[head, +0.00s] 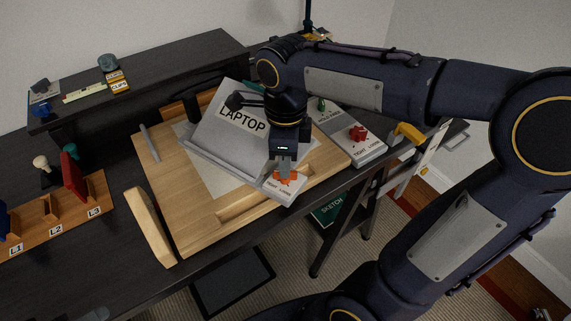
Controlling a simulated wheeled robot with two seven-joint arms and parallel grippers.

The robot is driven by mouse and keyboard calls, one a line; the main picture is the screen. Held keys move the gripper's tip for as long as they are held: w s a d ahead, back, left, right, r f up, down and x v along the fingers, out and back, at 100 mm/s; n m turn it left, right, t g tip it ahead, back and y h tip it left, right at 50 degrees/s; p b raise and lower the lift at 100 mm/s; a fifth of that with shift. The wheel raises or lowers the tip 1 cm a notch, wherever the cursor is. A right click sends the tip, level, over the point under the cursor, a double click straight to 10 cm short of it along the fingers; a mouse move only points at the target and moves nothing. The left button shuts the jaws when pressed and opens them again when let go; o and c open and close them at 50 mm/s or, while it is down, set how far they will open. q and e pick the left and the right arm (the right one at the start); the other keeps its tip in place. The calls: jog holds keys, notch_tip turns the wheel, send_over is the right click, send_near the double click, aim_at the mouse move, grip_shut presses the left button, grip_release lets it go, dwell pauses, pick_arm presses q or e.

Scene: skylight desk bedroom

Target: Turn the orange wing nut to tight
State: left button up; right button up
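The orange wing nut (291,177) sits on a small light-grey block (287,193) marked TIGHT and LOOSE, at the front right of the wooden board. My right gripper (284,174) points down right at the nut and covers part of it. Its fingers look close together at the nut, but I cannot tell whether they grip it. The nut's exact angle against the marks is hard to read. My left gripper is not in view.
A red knob (358,133) on another TIGHT/LOOSE plate (366,153) stands to the right. A slotted wooden rack (92,190) is at the left.

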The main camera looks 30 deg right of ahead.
notch_tip(320, 180, up, 5)
jog(key=shift+f, duration=0.1)
dwell(0.6)
jog(key=shift+s+d+f+n, duration=0.1)
jog(key=shift+s+n, duration=0.2)
jog(key=shift+n, duration=0.2)
jog(key=s+a+f+n+t+y, duration=0.1)
jog(key=s+f+n+t+y, duration=0.2)
jog(key=n, duration=1.9)
jog(key=shift+s+a+f+t+y, duration=0.15)
jog(key=shift+s+f+t+y, duration=0.25)
jog(key=shift+s+f+t, duration=2)
jog(key=s+g, duration=0.2)
jog(key=s, duration=0.1)
jog(key=shift+s, duration=0.3)
